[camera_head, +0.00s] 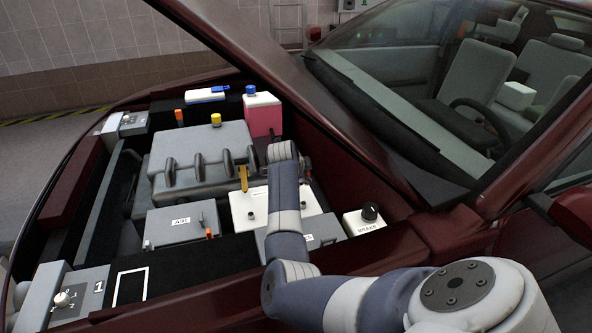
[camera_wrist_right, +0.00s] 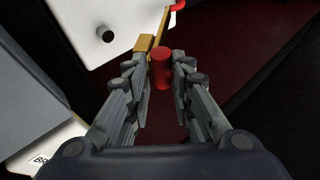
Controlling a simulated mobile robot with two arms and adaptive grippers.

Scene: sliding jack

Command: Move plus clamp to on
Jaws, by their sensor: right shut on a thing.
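The white battery (camera_head: 240,209) sits in the engine bay, partly covered by my right arm. In the right wrist view, its white top (camera_wrist_right: 75,35) shows a black round post (camera_wrist_right: 105,35). A red cylinder (camera_wrist_right: 161,72), which looks like the plus clamp's handle, stands between the fingertips of my right gripper (camera_wrist_right: 160,75), which is shut on it. A brass-coloured piece (camera_wrist_right: 146,42) lies just beyond it at the battery's edge. In the head view my right gripper is largely hidden by its own wrist. My left gripper is not in view.
A grey engine cover (camera_head: 200,150) lies behind the battery. A grey ABS box (camera_head: 180,224) is to its left and a white brake reservoir (camera_head: 363,221) to its right. A pink-filled tank (camera_head: 263,117) stands behind. The raised red hood (camera_head: 330,110) slopes close over the right side.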

